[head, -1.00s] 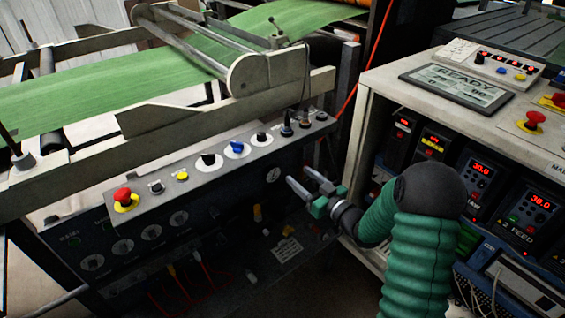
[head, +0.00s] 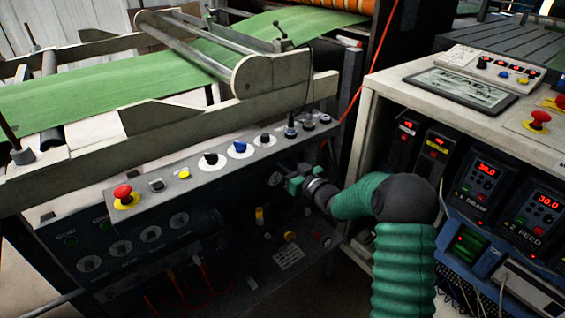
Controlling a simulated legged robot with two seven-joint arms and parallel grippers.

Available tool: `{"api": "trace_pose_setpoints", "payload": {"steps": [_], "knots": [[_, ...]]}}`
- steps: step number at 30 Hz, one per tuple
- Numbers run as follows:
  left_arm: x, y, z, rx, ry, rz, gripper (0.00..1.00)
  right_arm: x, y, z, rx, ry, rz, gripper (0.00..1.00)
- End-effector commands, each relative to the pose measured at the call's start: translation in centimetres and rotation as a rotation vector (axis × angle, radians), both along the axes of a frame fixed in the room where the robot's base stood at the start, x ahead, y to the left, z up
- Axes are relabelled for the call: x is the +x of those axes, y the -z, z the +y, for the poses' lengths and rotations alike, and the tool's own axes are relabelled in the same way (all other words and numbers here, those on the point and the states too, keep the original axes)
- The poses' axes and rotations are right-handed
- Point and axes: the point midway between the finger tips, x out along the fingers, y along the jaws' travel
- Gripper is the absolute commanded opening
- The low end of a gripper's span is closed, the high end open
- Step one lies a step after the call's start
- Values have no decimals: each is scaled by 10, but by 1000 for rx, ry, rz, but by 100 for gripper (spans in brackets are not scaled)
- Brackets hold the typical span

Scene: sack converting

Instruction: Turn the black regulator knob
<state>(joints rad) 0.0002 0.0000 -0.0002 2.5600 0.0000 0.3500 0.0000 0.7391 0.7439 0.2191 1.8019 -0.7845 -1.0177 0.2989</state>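My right gripper (head: 290,171) reaches in from the right on a green-sleeved arm, close to the dark front face of the machine's control panel. It is beside the small round gauge (head: 275,179), below the sloped top panel. Its fingers point away from me and are foreshortened, so their gap and any contact are unclear. I cannot make out a regulator knob by the gauge; the gripper may hide it. Black knobs show on the top panel, one on a white disc (head: 210,159) and another farther right (head: 265,139). My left gripper is not in view.
The sloped panel also carries a red emergency button (head: 123,194), a yellow button (head: 184,174) and a blue knob (head: 239,147). A white cabinet (head: 385,100) with lit controllers stands at the right. Green web (head: 90,92) runs above behind beams.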

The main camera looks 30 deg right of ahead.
Motion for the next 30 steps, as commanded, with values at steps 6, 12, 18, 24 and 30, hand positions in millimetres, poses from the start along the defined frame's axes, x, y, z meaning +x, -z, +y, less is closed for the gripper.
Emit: {"api": "trace_pose_setpoints", "payload": {"steps": [6, 12, 18, 24, 30], "knots": [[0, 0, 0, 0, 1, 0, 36, 0, 1, 0, 1, 1, 3, 0], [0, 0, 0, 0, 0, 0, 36, -1, 2, 0, 0, 1, 4, 0], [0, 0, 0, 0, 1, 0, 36, -1, 2, 0, -3, 0, 4, 0], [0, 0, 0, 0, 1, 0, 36, -1, 3, 0, -9, 0, 4, 0], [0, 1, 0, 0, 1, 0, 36, -1, 3, 0, -21, 1, 4, 0]]}}
